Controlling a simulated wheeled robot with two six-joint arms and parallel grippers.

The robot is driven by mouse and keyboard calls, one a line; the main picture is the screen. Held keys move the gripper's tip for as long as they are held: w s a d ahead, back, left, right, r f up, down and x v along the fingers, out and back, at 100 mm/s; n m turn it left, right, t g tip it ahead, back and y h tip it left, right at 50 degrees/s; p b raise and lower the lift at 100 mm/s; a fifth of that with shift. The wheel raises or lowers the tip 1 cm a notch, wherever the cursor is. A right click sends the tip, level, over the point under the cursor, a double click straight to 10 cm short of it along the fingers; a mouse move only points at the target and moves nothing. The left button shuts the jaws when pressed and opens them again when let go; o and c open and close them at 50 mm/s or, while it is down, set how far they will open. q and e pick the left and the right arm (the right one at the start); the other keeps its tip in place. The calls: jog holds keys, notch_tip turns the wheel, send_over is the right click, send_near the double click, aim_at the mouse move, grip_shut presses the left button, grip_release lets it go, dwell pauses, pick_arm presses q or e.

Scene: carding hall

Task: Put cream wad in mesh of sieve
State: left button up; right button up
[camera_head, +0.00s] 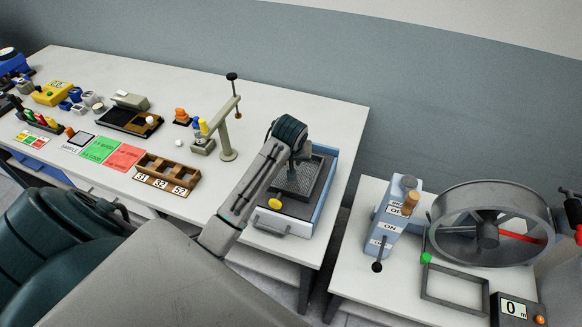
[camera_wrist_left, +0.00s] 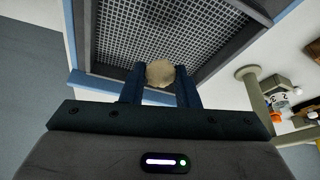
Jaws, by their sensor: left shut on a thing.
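The cream wad (camera_wrist_left: 160,73) is a small round lump held between the two dark blue fingers of my left gripper (camera_wrist_left: 160,85) in the left wrist view. The sieve's mesh (camera_wrist_left: 130,30), a pale wire grid in a dark frame, lies beyond the wad; I cannot tell whether the wad touches it. In the head view my left gripper (camera_head: 300,153) is over the far part of the sieve (camera_head: 322,192), and the wad is hidden there. The sieve sits in a blue-sided tray (camera_head: 331,198) with a yellow knob in front.
A grey post with an arm (camera_head: 226,130) stands left of the sieve. A wooden compartment box (camera_head: 167,172), red and green cards, and small tools lie further left. Past a gap on the right, another table holds a blue lever box (camera_head: 394,220) and a large drum (camera_head: 493,205).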

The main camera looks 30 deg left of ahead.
pick_arm(q)
notch_tip(320, 180, down, 3)
jog(key=shift+d+f, duration=0.1)
pick_arm(e)
jog(key=shift+s+d, duration=0.25)
jog(key=shift+s, duration=0.25)
pick_arm(q)
jog(key=shift+f, duration=0.2)
jog(key=o, duration=1)
pick_arm(e)
jog(key=shift+w+a, duration=0.1)
jog(key=shift+a, duration=0.05)
jog(key=shift+a, duration=0.1)
